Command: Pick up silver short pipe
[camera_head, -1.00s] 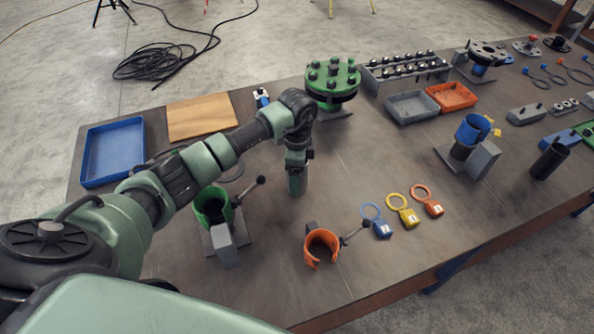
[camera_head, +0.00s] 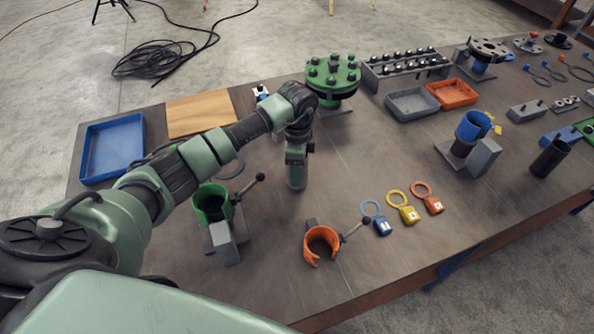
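My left arm reaches in from the left, and its gripper (camera_head: 297,180) points down over the middle of the table. The fingertips are not clearly seen, so I cannot tell whether it is open or shut, or whether it holds anything. I cannot make out a silver short pipe for certain; it may be hidden behind or under the gripper. A black short pipe (camera_head: 549,158) stands upright at the right. My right gripper is not in view.
A green clamp holder (camera_head: 212,205) and an orange clamp (camera_head: 321,242) stand near the gripper. Padlock-like tags (camera_head: 407,212) lie to its right. A green flange (camera_head: 333,78) stands behind it, a blue tray (camera_head: 113,150) at left.

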